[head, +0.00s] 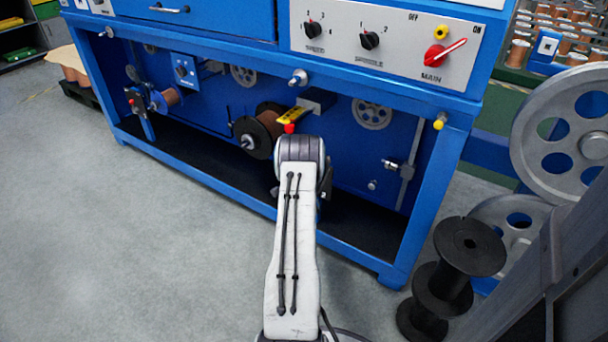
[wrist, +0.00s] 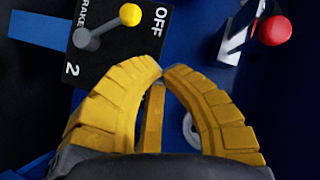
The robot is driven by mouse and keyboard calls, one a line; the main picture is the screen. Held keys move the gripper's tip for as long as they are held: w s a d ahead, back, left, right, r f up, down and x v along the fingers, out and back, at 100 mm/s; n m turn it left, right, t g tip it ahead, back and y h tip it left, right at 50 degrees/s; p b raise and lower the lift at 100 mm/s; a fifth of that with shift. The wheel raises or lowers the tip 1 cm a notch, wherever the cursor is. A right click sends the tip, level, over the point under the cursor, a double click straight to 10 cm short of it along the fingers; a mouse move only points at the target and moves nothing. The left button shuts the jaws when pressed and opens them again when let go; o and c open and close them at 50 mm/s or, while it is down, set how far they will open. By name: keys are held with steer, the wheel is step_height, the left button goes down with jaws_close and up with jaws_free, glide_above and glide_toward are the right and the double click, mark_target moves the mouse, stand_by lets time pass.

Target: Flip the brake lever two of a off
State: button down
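In the wrist view, brake lever two (wrist: 108,28) has a grey stem and a yellow ball knob. It sits on a black plate (wrist: 118,58) marked "BRAKE", "2" and "OFF". The stem leans toward the OFF side, with the knob close to that word. In the head view, my arm hides most of the gripper, and the lever cannot be made out.
A red ball knob (wrist: 274,30) on a metal part stands right of the plate. In the head view, the blue machine frame (head: 270,190) surrounds the work area. A copper spool (head: 268,125) is left of my arm end.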

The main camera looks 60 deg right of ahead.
steer(key=shift+w+r+p+v, duration=0.15)
steer(key=shift+p+v, duration=0.7)
steer(key=shift+v, duration=0.6)
steer(key=shift+w+r+p+v, duration=0.1)
steer(key=shift+r+p+v, duration=0.1)
steer(key=shift+p+v, duration=0.95)
steer(key=shift+s+a+b, duration=0.2)
steer(key=shift+a+b, duration=0.05)
steer(key=shift+b, duration=0.1)
